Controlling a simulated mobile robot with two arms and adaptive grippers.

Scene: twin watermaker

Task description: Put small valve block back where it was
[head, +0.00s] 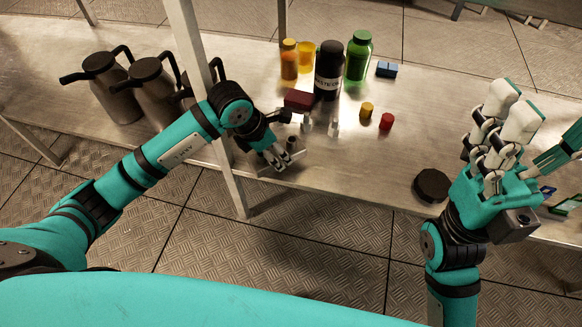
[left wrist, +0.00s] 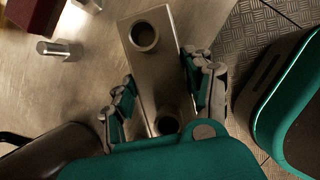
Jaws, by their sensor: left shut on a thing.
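The small valve block (left wrist: 150,88) is a long grey metal block with a round port at each end. In the left wrist view it lies between the fingers of my left gripper (left wrist: 160,95), which is shut on it. In the head view, my left gripper (head: 274,158) is at the shelf's front edge, near the post, and its fingers hide part of the block (head: 290,148). I cannot tell whether the block touches the shelf. My right gripper (head: 522,130) is open and empty at the right, with its fingers pointing up.
A dark red block (head: 300,99) and small metal fittings (head: 334,129) are just beyond my left gripper. Behind stand a black bottle (head: 328,72), a green bottle (head: 358,58) and orange containers (head: 289,62). A black disc (head: 432,186) lies right.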

